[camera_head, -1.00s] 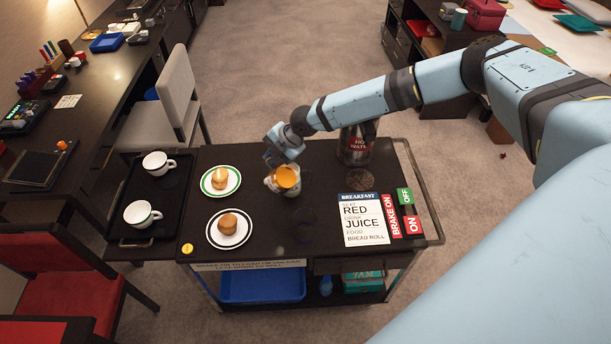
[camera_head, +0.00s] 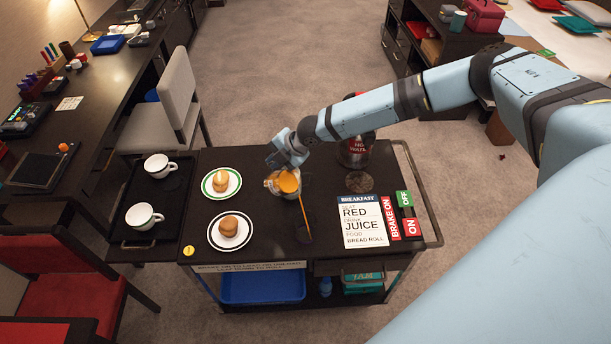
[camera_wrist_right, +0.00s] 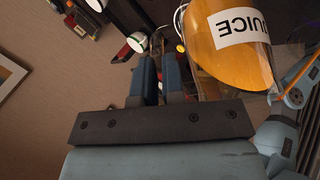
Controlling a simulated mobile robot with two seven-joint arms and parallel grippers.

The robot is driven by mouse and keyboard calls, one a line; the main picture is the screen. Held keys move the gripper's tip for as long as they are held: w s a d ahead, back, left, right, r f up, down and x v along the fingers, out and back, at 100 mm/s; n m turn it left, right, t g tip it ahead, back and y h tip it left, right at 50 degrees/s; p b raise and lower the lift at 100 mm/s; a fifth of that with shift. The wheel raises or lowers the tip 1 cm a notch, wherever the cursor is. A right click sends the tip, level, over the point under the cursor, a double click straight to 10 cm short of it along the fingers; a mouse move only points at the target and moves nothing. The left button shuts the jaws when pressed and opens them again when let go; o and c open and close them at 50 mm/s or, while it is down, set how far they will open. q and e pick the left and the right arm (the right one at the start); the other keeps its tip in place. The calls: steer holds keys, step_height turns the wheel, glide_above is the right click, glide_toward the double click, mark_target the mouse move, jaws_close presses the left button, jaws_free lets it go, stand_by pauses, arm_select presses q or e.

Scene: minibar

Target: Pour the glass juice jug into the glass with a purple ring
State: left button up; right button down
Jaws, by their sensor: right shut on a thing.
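The glass juice jug (camera_head: 286,182) is tilted above the middle of the serving cart, and a thin orange stream (camera_head: 304,212) runs from it down to the right. My right gripper (camera_head: 274,162) is shut on the jug at its far-left side. In the right wrist view the jug (camera_wrist_right: 237,45) shows orange juice and an upside-down JUICE label beside the fingers (camera_wrist_right: 160,75). A faint dark glass outline (camera_head: 304,235) lies where the stream ends; its ring colour and juice level are too dim to tell. My left gripper is not in view.
Bread rolls sit on a green-rimmed plate (camera_head: 236,182) and a black-rimmed plate (camera_head: 212,235) left of the jug. A breakfast card (camera_head: 365,228) lies right on the cart. A hot water flask (camera_head: 355,150) stands behind. A black tray (camera_head: 127,205) holds two cups.

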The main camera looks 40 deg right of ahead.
steer(key=shift+s+r, duration=0.1)
steer(key=shift+r, duration=0.1)
steer(key=shift+s+d+r+t, duration=0.1)
steer(key=shift+s+r+t, duration=0.1)
steer(key=shift+t, duration=0.2)
stand_by(0.3)
steer(key=shift+s, duration=0.15)
steer(key=shift+t, duration=0.3)
steer(key=shift+s, duration=0.15)
steer(key=shift+n, duration=0.3)
